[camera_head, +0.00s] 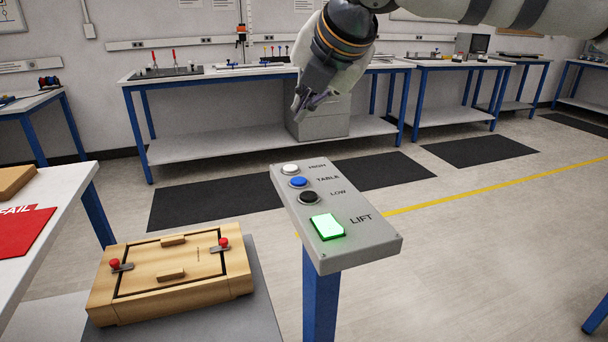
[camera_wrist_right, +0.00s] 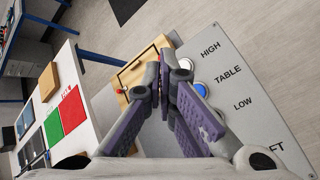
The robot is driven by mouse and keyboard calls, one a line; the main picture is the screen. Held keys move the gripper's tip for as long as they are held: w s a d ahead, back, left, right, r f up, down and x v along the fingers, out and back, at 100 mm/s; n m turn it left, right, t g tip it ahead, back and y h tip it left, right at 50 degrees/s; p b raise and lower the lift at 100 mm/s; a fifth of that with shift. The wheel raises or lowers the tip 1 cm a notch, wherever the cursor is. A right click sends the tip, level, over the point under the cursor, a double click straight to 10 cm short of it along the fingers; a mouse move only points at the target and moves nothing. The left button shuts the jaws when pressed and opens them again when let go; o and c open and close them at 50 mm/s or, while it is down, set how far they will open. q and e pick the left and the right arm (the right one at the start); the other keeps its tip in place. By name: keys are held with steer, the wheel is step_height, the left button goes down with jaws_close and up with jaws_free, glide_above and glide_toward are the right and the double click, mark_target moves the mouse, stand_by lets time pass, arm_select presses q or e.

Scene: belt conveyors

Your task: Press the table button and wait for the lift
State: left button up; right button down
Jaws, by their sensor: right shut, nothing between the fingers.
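A grey control panel (camera_head: 350,250) on a blue post stands in the middle of the head view. It carries a white HIGH button (camera_head: 290,169), a blue TABLE button (camera_head: 298,181), a black LOW button (camera_head: 308,197) and a green lit LIFT switch (camera_head: 327,226). My right gripper (camera_head: 304,112) is shut and empty, above the far end of the panel in the head view and apart from it. In the right wrist view the purple-padded fingers (camera_wrist_right: 165,75) partly cover the panel (camera_wrist_right: 233,64); the blue button (camera_wrist_right: 200,89) shows beside them. My left gripper is out of view.
A wooden box (camera_head: 172,293) with red-knobbed latches lies on a grey platform (camera_head: 262,310) left of the post. A white table (camera_head: 60,185) with a red FAIL mat (camera_head: 22,232) stands at the left. Blue-legged workbenches (camera_head: 220,148) line the back wall. Floor right of the panel is clear.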

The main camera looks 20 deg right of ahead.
mark_target(304, 179)
steer(key=shift+s+a, duration=0.1)
steer(key=shift+f, duration=4.45)
steer(key=shift+f, duration=0.4)
